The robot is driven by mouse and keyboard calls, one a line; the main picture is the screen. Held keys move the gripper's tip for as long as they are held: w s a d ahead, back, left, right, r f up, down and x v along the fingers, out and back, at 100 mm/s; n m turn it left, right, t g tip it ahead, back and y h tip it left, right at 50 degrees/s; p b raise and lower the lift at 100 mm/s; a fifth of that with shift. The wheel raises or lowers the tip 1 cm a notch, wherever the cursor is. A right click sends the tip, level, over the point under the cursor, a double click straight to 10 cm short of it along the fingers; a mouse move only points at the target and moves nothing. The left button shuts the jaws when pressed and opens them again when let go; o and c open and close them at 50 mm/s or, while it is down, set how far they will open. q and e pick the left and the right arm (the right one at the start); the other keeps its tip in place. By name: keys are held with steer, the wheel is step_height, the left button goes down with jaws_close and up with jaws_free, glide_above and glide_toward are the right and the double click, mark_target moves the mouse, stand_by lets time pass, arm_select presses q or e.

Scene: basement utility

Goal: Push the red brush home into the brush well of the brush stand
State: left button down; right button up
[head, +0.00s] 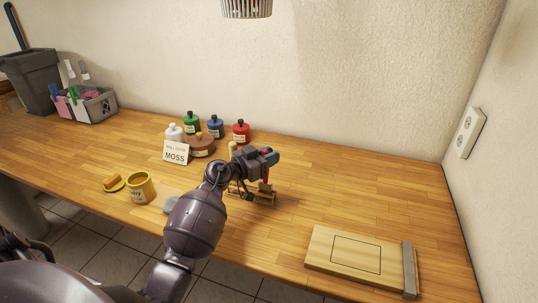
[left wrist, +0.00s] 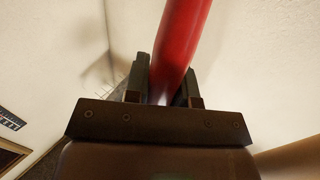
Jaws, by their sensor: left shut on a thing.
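My left gripper (head: 268,157) is above the small wooden brush stand (head: 262,198) on the worktop. In the left wrist view it is shut on the red brush (left wrist: 181,45), whose smooth red handle runs up between the two fingers. In the head view my wrist and gripper cover most of the brush and part of the stand. I cannot tell whether the brush's lower end is in the brush well. My right gripper is not in view.
Left of the stand are a MOSS card (head: 176,153), a yellow tin (head: 140,187), and green, blue (head: 215,128) and red (head: 241,131) bottles behind. A pale board (head: 325,257) lies front right. The worktop between stand and board is clear. A wall closes the right side.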

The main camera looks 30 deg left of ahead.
arm_select(q)
steer(key=shift+f, duration=0.45)
steer(key=c, duration=0.9)
jaws_free()
steer(key=v, duration=1.1)
steer(key=shift+d, duration=0.1)
